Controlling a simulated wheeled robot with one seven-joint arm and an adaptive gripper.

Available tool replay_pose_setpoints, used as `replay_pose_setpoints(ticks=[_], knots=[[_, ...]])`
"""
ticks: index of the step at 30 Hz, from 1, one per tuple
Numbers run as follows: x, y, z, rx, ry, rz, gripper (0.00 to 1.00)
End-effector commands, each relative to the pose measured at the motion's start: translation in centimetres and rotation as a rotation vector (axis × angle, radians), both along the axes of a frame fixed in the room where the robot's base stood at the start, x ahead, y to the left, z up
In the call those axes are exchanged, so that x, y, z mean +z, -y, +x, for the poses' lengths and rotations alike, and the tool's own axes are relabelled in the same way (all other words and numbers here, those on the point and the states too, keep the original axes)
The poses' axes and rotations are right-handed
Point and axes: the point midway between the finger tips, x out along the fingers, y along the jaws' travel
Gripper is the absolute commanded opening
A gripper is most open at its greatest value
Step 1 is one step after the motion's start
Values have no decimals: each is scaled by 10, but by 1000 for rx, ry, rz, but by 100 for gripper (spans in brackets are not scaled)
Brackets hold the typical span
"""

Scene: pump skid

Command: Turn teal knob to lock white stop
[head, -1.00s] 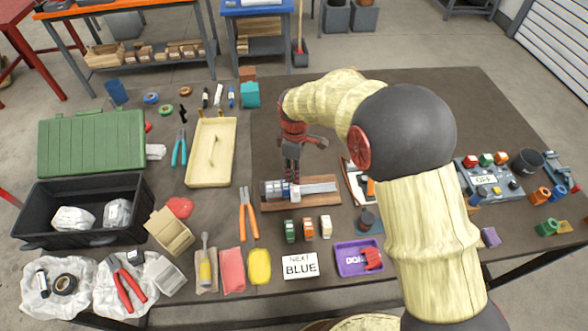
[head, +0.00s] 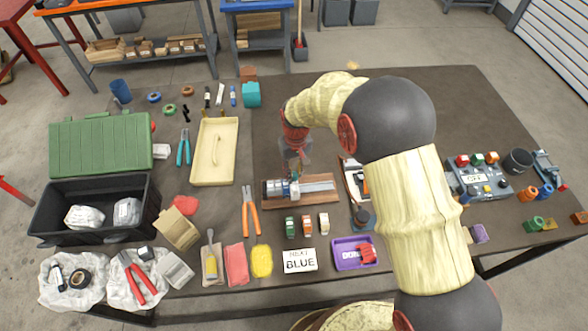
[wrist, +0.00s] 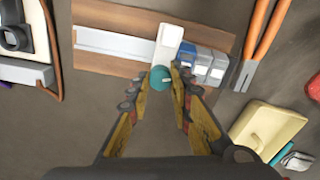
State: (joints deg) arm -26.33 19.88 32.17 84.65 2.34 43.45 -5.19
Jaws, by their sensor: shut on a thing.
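The wooden board (wrist: 100,50) carries a pale rail (wrist: 110,42) and a blue-and-grey clamp body (wrist: 207,65). The white stop (wrist: 168,42) sits across the rail, close beside the clamp body. The teal knob (wrist: 161,77) is at the near edge of the stop in the wrist view. My gripper (wrist: 166,80) has its fingertips on either side of the teal knob and is shut on it. In the head view my gripper (head: 293,168) reaches down over the far side of the board (head: 325,200); the knob is hard to make out there.
Orange pliers (head: 251,212) lie left of the board. A cream tray (head: 213,170) is behind them. Small green, orange and white blocks (head: 307,226) stand in front. A clipboard (head: 354,180) is close on the right. The table behind the board is clear.

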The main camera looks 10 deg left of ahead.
Motion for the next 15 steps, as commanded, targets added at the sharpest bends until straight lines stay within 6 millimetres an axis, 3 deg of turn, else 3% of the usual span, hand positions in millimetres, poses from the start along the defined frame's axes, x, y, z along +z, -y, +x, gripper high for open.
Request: replay_pose_setpoints(ticks=[15], knots=[[2,-1,1,-361,3,2,0]])
